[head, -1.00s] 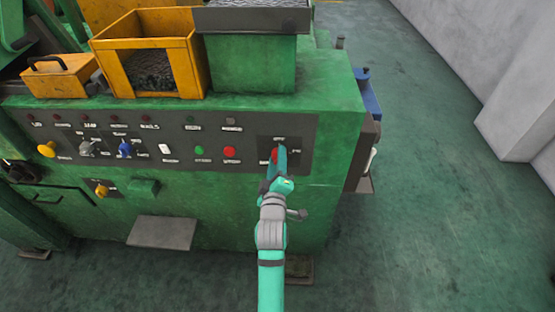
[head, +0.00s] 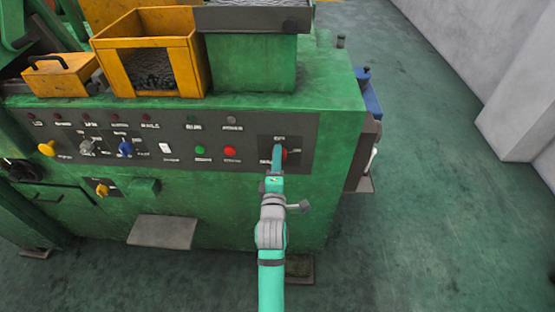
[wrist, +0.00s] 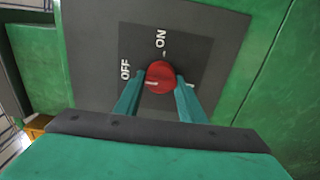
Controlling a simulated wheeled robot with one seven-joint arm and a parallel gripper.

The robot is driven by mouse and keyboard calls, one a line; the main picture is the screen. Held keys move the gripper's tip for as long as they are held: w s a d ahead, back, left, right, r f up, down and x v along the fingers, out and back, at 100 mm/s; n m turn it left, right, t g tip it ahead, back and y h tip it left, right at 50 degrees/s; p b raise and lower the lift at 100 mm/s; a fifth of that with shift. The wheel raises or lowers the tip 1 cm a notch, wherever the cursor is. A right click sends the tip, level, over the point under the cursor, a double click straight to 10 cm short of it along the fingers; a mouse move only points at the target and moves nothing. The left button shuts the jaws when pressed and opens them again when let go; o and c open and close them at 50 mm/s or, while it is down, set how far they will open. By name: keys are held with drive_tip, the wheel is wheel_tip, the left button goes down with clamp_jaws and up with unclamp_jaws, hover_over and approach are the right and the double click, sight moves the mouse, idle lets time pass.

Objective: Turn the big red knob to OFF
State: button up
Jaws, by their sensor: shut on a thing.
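The big red knob (wrist: 161,74) sits on a dark square plate (wrist: 205,45) at the right end of the machine's control panel. My gripper (wrist: 160,84) is shut on it, with one teal finger on each side. In the wrist view the word OFF stands to the left of the knob and ON above it. A pale mark shows low on the knob's face; which label it points to I cannot tell. In the head view the knob (head: 284,155) is partly hidden behind my gripper (head: 277,158), showing at its right side.
Left along the panel are a red button (head: 230,152), a green button (head: 200,149), a blue knob (head: 125,148) and a yellow knob (head: 47,149). Yellow bins (head: 110,60) stand on top of the machine. The floor (head: 430,200) to the right is open.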

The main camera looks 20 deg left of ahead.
drive_tip(key=shift+f, duration=0.1)
drive_tip(key=o, duration=1)
drive_tip(key=shift+o, duration=0.2)
drive_tip(key=shift+s, duration=0.1)
drive_tip(key=v, duration=1)
drive_tip(key=shift+s, duration=0.35)
drive_tip(key=s+d+f+m+h, duration=0.1)
drive_tip(key=s+d+f+m, duration=0.35)
drive_tip(key=s, duration=0.35)
drive_tip(key=s+d+f+m+g+h, duration=0.1)
drive_tip(key=s+d+f+m, duration=0.2)
drive_tip(key=s+d+m, duration=0.4)
drive_tip(key=s+d+f+m+h, duration=0.2)
drive_tip(key=s+d+f+m, duration=0.15)
drive_tip(key=s, duration=0.55)
drive_tip(key=s+d+r+m+g+h, duration=0.1)
drive_tip(key=s+d+m, duration=0.1)
drive_tip(key=s+m, duration=0.4)
drive_tip(key=f+v, duration=0.1)
drive_tip(key=v, duration=0.3)
drive_tip(key=shift+s+d, duration=0.2)
drive_tip(key=shift+s, duration=0.25)
